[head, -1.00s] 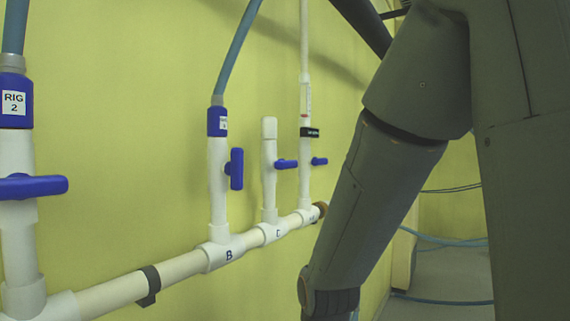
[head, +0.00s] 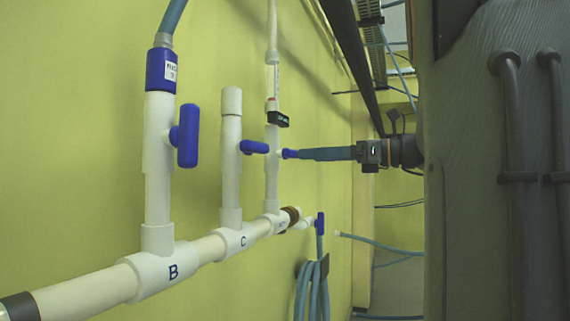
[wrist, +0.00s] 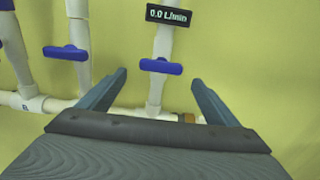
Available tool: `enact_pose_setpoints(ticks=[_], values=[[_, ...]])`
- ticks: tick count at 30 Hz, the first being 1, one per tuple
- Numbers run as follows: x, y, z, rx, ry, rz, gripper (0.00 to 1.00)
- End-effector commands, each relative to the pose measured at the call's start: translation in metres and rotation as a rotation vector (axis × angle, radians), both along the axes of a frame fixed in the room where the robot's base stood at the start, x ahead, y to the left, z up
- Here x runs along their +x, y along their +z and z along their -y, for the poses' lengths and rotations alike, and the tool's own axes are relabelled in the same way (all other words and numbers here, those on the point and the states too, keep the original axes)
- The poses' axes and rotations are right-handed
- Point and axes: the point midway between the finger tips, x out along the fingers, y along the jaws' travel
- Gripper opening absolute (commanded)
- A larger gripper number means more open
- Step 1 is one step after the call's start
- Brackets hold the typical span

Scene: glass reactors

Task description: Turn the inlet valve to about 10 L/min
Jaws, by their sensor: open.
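The valve with the flow meter has a blue handle (wrist: 161,66), set crosswise to its white pipe in the wrist view. Its black display (wrist: 168,15) above reads 0.0 L/min. In the head view the handle (head: 289,154) shows just beyond my fingertips, and the display (head: 278,119) is seen edge-on and unreadable. My gripper (wrist: 160,77) is open and empty, with one finger on each side of the handle in the picture. My gripper (head: 304,154) points at the valve from the right in the head view.
Pipe C with its crosswise blue handle (head: 254,147) stands close left of the valve. Pipe B's handle (head: 188,136) is upright, farther left. A white manifold (head: 205,249) runs below along the yellow wall. A coiled blue hose (head: 311,289) hangs below right.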

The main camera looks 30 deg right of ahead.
Motion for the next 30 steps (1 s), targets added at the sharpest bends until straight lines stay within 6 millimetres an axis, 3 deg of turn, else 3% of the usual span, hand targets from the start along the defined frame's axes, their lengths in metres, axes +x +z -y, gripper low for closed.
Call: enact_pose_setpoints(ticks=[3,18,28,30], values=[[0.003,0.008,-0.002,0.018,0.001,0.010,0.84],[0.055,0.006,-0.043,0.015,0.001,0.008,0.84],[0.059,0.006,-0.045,0.015,-0.001,0.008,0.84],[0.059,0.006,-0.045,0.015,-0.001,0.009,0.76]])
